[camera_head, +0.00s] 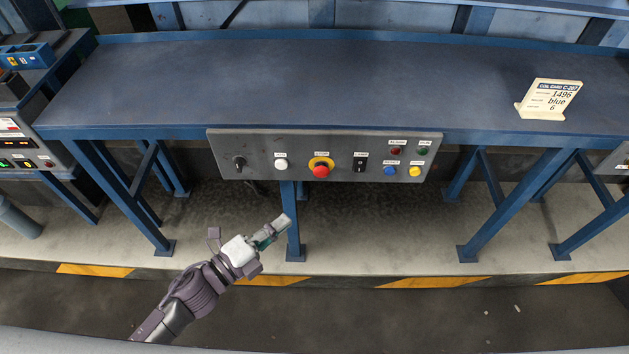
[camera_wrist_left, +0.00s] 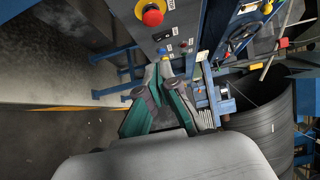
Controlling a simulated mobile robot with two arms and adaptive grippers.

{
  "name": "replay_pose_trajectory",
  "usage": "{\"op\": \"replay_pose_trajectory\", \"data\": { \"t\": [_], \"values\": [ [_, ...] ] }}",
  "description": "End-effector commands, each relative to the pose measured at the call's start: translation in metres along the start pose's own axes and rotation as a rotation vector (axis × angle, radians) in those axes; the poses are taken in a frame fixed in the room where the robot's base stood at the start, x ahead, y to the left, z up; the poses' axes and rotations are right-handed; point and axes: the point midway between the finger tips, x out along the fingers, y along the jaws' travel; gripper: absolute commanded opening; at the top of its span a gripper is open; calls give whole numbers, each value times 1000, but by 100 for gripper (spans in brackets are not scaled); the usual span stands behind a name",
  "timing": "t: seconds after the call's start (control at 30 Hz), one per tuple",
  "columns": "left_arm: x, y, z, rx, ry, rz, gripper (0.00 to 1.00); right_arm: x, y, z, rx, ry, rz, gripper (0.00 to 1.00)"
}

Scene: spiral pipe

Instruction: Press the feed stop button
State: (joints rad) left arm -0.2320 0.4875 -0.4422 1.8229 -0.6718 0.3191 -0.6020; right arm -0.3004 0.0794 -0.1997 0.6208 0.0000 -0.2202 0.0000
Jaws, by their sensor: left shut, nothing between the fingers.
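A grey control panel (camera_head: 222,145) hangs on the front edge of the blue table. It carries a dark knob (camera_head: 239,163), a white button (camera_head: 281,164), a red mushroom button (camera_head: 321,170) on a yellow ring, a black switch (camera_head: 360,163), a blue button (camera_head: 390,171) and a yellow button (camera_head: 414,171). The labels are too small to read, so I cannot tell which is feed stop. My left gripper (camera_head: 284,222) is shut and empty, below and in front of the panel, apart from it. The left wrist view shows its fingers (camera_wrist_left: 163,75) and the red mushroom button (camera_wrist_left: 152,15). My right gripper is not in view.
A dark red round piece (camera_head: 396,151) and a green one (camera_head: 423,151) sit at the panel's upper right. Blue table legs (camera_head: 293,220) stand below. A large black drum shows in the wrist view (camera_wrist_left: 265,125).

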Motion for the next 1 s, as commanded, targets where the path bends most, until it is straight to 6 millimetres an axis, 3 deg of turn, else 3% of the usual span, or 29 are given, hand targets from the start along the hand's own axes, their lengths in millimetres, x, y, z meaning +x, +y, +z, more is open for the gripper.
{"op": "replay_pose_trajectory", "data": {
  "t": [0.27, 0.7, 1.0],
  "values": [
    [14, -1, 1, -2, -2, -1, 0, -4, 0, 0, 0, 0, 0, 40],
    [103, -2, 1, -4, -2, -2, 0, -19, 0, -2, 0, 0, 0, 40],
    [126, 0, 27, -3, -3, 1, 0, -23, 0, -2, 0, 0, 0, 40]
  ]
}}
